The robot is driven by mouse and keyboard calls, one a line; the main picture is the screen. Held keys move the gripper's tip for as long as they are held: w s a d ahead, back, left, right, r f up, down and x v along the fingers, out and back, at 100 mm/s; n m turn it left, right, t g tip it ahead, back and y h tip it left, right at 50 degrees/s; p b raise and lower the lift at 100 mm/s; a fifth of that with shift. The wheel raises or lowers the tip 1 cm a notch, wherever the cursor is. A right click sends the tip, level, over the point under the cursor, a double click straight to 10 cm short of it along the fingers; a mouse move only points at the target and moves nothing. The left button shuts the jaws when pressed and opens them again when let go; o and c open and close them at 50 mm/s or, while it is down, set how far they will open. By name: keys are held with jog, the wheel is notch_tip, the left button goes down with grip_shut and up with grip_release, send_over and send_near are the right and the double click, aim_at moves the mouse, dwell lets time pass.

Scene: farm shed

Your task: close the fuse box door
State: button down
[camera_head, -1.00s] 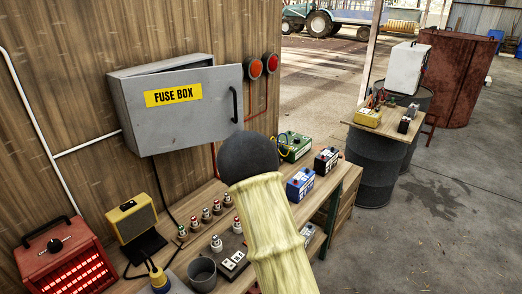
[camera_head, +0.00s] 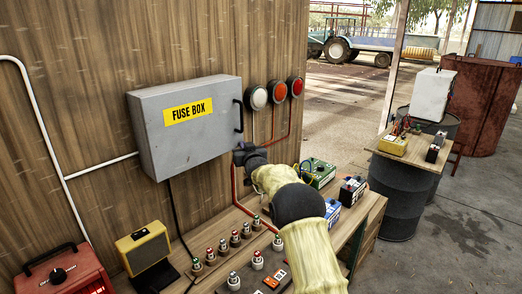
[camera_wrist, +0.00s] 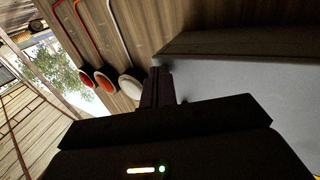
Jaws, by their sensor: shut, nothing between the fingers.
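The grey fuse box (camera_head: 145,135) hangs on the wooden wall. Its door (camera_head: 205,130) carries a yellow FUSE BOX label and a black handle (camera_head: 238,115) near the right edge. The door looks flush with the box; a small gap cannot be ruled out. My gripper (camera_head: 239,156) is shut and empty at the door's lower right edge, below the handle. In the wrist view, the dark fingers (camera_wrist: 157,88) are beside the pale grey door (camera_wrist: 240,85); whether they touch it is unclear.
Three round lamps (camera_head: 276,91) are on the wall right of the box. The workbench (camera_head: 235,215) below holds several fuses, batteries and a yellow device (camera_head: 144,248). A red machine (camera_head: 65,272) stands at lower left. Drums (camera_head: 400,195) stand to the right.

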jog(key=shift+a+r, duration=0.25)
jog(key=shift+r, duration=0.45)
jog(key=s+d+f+b, duration=0.1)
jog(key=s+d+b, duration=0.5)
jog(key=s+d, duration=0.4)
jog(key=s+d+f+m+g+h+p, duration=0.1)
jog(key=s+f+g, duration=0.4)
jog(key=s, duration=1)
jog(key=s+d+f+m+g+h+p, duration=0.1)
jog(key=s+f+g, duration=0.4)
jog(key=s, duration=1)
jog(key=s+d+f+g+h+p, duration=0.2)
jog(key=s+f+g, duration=0.3)
jog(key=s, duration=0.9)
jog(key=shift+s+d+m+p, duration=0.2)
jog(key=shift+s+m+p, duration=0.2)
jog(key=shift+p, duration=0.4)
